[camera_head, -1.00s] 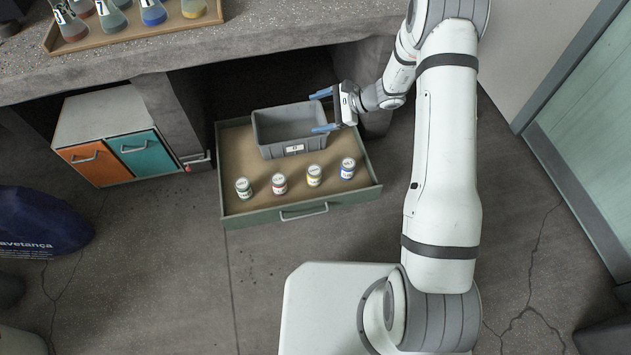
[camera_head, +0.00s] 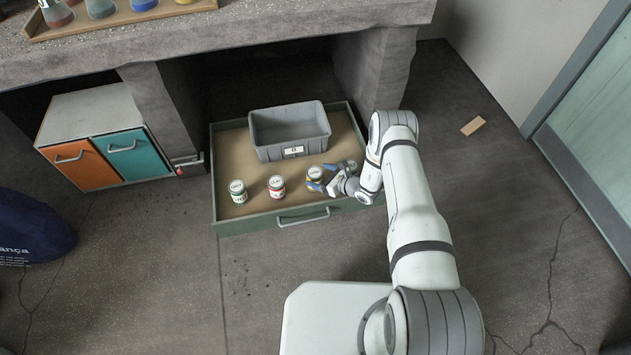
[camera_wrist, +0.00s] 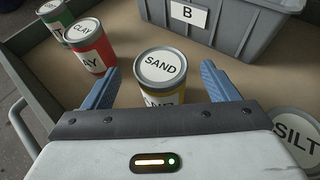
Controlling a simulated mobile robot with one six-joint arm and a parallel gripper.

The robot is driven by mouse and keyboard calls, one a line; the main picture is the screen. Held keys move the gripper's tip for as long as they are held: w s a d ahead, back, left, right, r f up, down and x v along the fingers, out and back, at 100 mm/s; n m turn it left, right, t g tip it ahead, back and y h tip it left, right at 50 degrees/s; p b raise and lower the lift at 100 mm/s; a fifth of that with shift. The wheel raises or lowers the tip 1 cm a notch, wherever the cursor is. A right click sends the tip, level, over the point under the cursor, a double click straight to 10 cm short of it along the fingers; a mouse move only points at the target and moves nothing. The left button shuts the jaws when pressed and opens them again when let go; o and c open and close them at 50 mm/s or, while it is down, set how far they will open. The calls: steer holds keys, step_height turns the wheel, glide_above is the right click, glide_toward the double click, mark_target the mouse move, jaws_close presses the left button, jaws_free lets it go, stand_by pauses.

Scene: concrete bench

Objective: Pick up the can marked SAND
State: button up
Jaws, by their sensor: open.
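The can marked SAND (camera_wrist: 161,68) has a yellow body and a grey-rimmed lid with the name on it. It stands upright in the open drawer, and its lower part is hidden in the wrist view by my gripper. My gripper (camera_wrist: 162,85) is open, with one blue finger on each side of the can and a visible gap to it. In the head view the yellow can (camera_head: 315,175) shows beside my gripper (camera_head: 323,181), partly covered by a fingertip.
The red CLAY can (camera_wrist: 89,45) and a green can (camera_wrist: 55,12) stand to the left. The SILT can (camera_wrist: 297,135) is close on the right. A grey bin (camera_head: 290,133) marked B sits behind in the drawer (camera_head: 231,222).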

mark_target(311, 172)
steer(key=b+x, duration=0.2)
steer(key=x, duration=0.2)
steer(key=shift+w+a+f, duration=0.1)
steer(key=shift+w+f, duration=0.1)
steer(key=shift+w+a, duration=0.2)
steer(key=shift+a, duration=0.15)
steer(key=shift+c, duration=0.4)
steer(key=shift+r, duration=0.1)
steer(key=c, duration=1.3)
